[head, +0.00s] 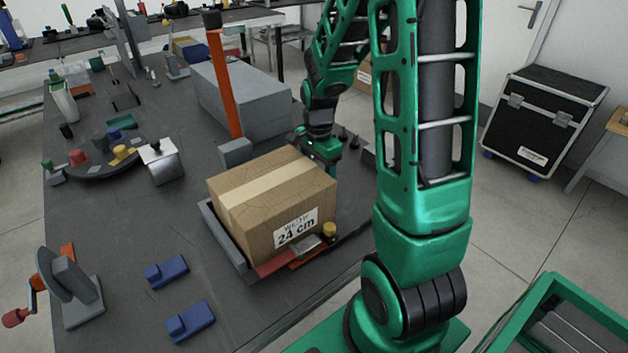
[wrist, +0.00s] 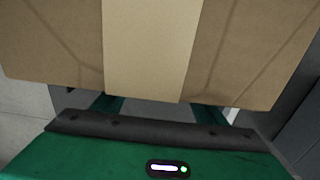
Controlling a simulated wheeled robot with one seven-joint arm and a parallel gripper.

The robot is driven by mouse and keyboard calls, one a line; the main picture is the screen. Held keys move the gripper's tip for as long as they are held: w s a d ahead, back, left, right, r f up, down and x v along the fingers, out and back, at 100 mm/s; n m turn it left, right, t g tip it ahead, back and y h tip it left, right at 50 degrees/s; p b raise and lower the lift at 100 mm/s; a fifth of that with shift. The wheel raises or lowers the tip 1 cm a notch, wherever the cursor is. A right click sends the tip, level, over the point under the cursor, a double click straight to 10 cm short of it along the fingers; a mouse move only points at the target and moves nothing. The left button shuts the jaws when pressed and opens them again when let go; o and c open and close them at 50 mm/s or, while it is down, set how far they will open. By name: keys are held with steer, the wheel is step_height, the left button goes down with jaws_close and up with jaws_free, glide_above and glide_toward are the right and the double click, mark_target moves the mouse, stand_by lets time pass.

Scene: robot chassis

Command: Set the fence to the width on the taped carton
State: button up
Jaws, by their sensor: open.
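The taped brown carton (head: 262,200) stands on the dark bench, with a pale tape strip across its top. Its label (head: 296,229) reads "WIDTH 24 cm". A low grey rail (head: 226,246) runs along the carton's left side. A red plate (head: 277,264) and a yellow knob (head: 329,230) sit at its front right corner. I cannot tell which of these parts is the fence. My gripper (head: 325,158) is open at the carton's far right side. In the wrist view, the carton (wrist: 60,45) fills the top and hides the fingertips.
A large grey block (head: 242,100) and an upright orange post (head: 224,85) stand behind the carton. Two blue blocks (head: 166,272) lie at the front left, near a grey device with a red-handled crank (head: 72,290). Bare bench lies left of the carton.

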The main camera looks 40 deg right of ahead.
step_height(320, 180, up, 11)
steer(key=shift+f, duration=0.15)
stand_by(0.4)
stand_by(0.4)
